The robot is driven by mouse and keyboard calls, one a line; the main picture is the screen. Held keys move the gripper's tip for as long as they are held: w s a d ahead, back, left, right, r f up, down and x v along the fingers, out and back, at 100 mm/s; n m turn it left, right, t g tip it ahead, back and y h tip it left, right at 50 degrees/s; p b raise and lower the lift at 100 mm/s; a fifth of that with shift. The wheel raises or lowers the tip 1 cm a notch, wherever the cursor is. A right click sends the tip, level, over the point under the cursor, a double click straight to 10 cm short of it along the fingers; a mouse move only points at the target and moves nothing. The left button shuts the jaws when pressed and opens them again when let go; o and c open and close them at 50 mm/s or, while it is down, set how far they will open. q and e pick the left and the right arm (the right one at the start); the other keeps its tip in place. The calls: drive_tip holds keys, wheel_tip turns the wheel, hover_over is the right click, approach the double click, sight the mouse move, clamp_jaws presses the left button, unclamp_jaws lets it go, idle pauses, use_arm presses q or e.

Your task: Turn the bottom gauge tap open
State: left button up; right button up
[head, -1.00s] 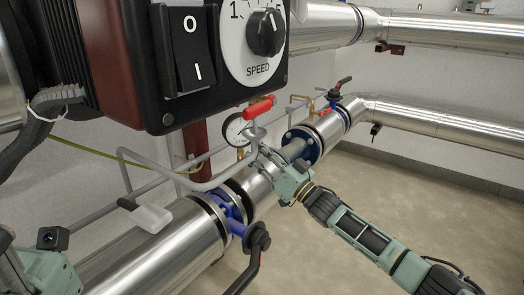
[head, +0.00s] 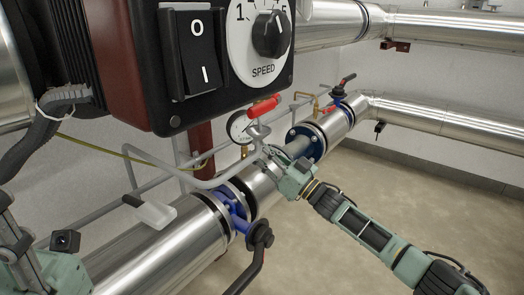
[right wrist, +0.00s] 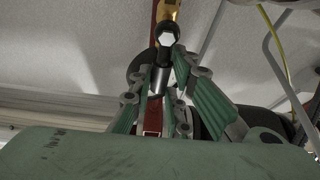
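A round white gauge (head: 238,127) stands above the lower silver pipe in the head view. A tap's red handle (head: 263,106) lies slanted beside its upper right. My right gripper (head: 267,150) is just below the handle and gauge, over the pipe. In the right wrist view its fingers (right wrist: 160,75) are apart, with a dark cylindrical fitting and a red piece between or behind them. A brass fitting (right wrist: 168,10) is above. Contact with the tap cannot be made out. My left gripper (head: 14,245) is partly in view at the lower left; its fingertips are unclear.
A black control box (head: 220,100) with a rocker switch and speed knob hangs in front of the upper left. The floor (head: 400,200) at right is clear apart from my arm.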

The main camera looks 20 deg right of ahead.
drive_tip(key=o, duration=0.4)
drive_tip(key=shift+o, duration=0.2)
drive_tip(key=v, duration=1.2)
drive_tip(key=shift+f, duration=0.15)
